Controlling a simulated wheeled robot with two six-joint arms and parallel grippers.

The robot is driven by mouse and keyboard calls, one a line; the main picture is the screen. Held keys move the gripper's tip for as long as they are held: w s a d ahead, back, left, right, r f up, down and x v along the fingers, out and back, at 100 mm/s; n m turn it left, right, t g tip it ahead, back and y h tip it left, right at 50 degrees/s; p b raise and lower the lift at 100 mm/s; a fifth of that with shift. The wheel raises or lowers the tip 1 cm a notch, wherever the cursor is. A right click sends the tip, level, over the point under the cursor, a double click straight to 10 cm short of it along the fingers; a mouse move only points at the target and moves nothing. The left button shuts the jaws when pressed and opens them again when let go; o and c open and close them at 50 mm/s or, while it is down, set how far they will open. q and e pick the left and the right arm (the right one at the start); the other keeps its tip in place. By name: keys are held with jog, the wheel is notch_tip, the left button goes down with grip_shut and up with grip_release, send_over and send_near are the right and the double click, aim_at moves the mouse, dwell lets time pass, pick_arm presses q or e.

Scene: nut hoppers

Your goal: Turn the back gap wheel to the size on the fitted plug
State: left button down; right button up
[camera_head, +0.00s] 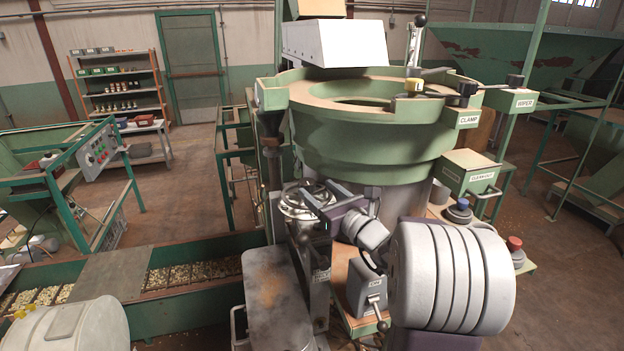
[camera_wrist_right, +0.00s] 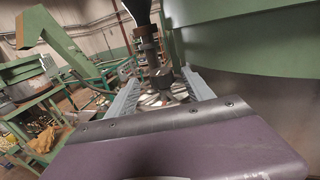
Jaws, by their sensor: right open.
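A silvery round metal wheel (camera_head: 298,204) sits on the near left side of the green hopper bowl. It looks like the gap wheel, but no size marks are readable. In the right wrist view the wheel (camera_wrist_right: 152,99) shows between the fingers, below a dark vertical shaft (camera_wrist_right: 148,50). My right gripper (camera_head: 318,207) is open at the wheel, with its fingers spread to either side. Contact cannot be told. The gripper partly covers the wheel in the head view. I cannot make out the fitted plug or its size. My left gripper is not in view.
The green hopper bowl (camera_head: 370,135) rises close behind my right gripper. A lever (camera_head: 413,45) and boxes labelled CLAMP, WIPER and CLEAN-OUT (camera_head: 470,172) stand around it. A grey box with a lever (camera_head: 368,290) is below. A nut trough (camera_head: 190,272) runs left.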

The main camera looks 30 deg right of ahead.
aim_at(314, 185)
jog(key=w, duration=0.4)
jog(key=w+p, duration=0.1)
jog(key=w, duration=0.1)
jog(key=shift+f, duration=0.4)
jog(key=shift+s+r, duration=0.3)
jog(key=shift+s, duration=0.6)
jog(key=shift+s+a, duration=0.1)
jog(key=shift+s, duration=0.05)
jog(key=c, duration=0.5)
grip_shut()
jog(key=shift+w+d+f+n+y+b, duration=0.1)
jog(key=shift+w+d+n+y+b, duration=0.15)
jog(key=shift+n+y+b, duration=0.45)
jog(key=shift+d+n+y, duration=0.1)
jog(key=shift+n+y, duration=0.2)
jog(key=shift+y, duration=0.5)
jog(key=n+y, duration=0.1)
jog(key=n+g+y, duration=0.1)
jog(key=y, duration=0.1)
jog(key=shift+d+r+p, duration=0.1)
jog(key=shift+r+p, duration=0.1)
jog(key=shift+p, duration=0.2)
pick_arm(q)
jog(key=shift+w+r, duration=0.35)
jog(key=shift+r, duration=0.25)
pick_arm(e)
jog(key=shift+f+n+g+y, duration=0.15)
jog(key=shift+n+g+y, duration=0.35)
jog(key=shift+y, duration=0.2)
